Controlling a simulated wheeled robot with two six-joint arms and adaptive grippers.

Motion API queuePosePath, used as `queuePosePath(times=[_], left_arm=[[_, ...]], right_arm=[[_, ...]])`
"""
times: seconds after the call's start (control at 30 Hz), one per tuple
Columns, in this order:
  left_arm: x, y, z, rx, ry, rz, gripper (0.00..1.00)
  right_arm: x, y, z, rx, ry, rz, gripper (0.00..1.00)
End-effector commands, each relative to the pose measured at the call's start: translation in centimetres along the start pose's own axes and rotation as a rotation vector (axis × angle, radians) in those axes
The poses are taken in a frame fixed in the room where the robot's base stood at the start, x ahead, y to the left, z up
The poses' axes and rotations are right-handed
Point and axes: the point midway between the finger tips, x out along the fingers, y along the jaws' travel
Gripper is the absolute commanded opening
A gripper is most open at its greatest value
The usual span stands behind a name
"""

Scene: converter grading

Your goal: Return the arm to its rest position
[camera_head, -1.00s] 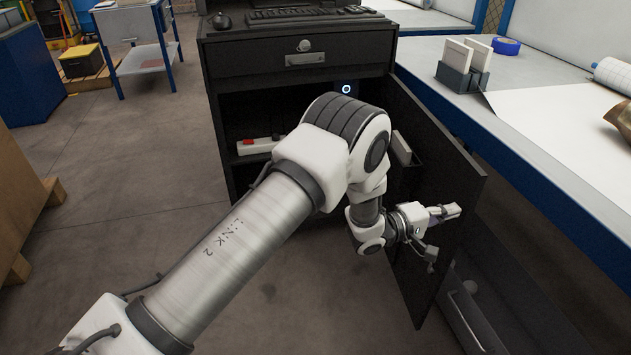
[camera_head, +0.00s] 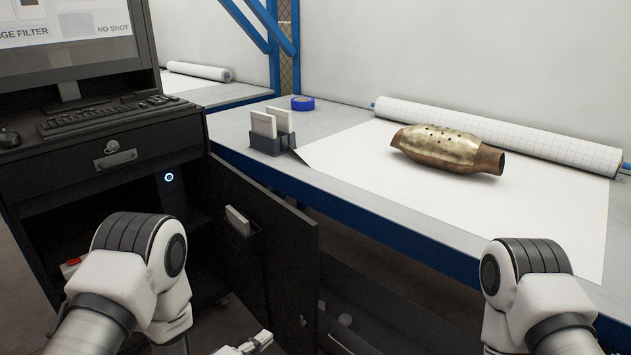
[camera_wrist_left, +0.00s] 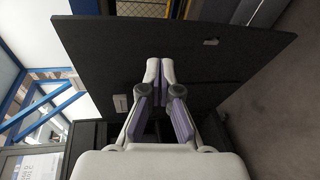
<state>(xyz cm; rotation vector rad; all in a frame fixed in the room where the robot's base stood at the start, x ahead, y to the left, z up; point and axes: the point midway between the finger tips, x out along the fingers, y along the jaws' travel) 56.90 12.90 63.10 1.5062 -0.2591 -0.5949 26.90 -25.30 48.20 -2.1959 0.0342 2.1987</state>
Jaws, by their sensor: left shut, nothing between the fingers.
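My left arm (camera_head: 130,270) comes in at the lower left of the head view, bent at its elbow. Its left gripper (camera_head: 258,342) is only partly seen at the bottom edge, low by the open cabinet door (camera_head: 265,250). In the left wrist view the left gripper (camera_wrist_left: 159,70) is shut and empty, its fingertips together in front of the dark door panel (camera_wrist_left: 215,65). I cannot tell how far the fingertips are from the panel. My right arm (camera_head: 530,285) stands at the lower right of the head view. Its gripper is out of view.
The dark cabinet (camera_head: 110,165) carries a keyboard (camera_head: 105,117) and monitor. The bench (camera_head: 235,125) behind the door holds a brass-coloured converter (camera_head: 450,148), a paper roll (camera_head: 500,132), blue tape (camera_head: 302,103) and a card holder (camera_head: 268,143).

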Motion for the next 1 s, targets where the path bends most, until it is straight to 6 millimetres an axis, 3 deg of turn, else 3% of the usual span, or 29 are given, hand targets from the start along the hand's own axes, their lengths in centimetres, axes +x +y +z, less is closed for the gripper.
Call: queuePosePath(times=[0.03,0.1,0.2,0.33,0.5,0.6,0.7,1.0], left_arm=[[-2.1,-3.6,-0.5,0.027,0.055,-0.130,0.00],[-6.0,-8.7,-1.0,0.127,0.107,-0.354,0.00],[-12.1,-14.5,-0.7,0.299,0.085,-0.673,0.00],[-19.9,-18.9,0.8,0.495,-0.077,-1.010,0.00],[-27.0,-20.8,3.1,0.709,-0.408,-1.263,0.00],[-28.7,-21.2,3.9,0.840,-0.610,-1.293,0.00],[-29.5,-16.9,4.1,0.870,-0.631,-1.283,0.00],[-31.4,-7.0,4.8,0.870,-0.627,-1.280,0.00]], right_arm=[[0.0,0.0,0.0,0.000,0.000,0.000,0.40],[0.0,0.0,0.0,0.000,0.000,0.000,0.40],[0.0,0.0,0.0,0.000,0.000,0.000,0.40],[0.0,0.0,0.0,0.000,0.000,0.000,0.40],[0.0,0.0,0.0,0.000,0.000,0.000,0.40],[0.0,0.0,0.0,0.000,0.000,0.000,0.40],[-4.4,0.0,0.1,0.000,-0.001,0.000,0.40],[-14.6,-0.1,0.0,0.000,0.000,0.000,0.40]])
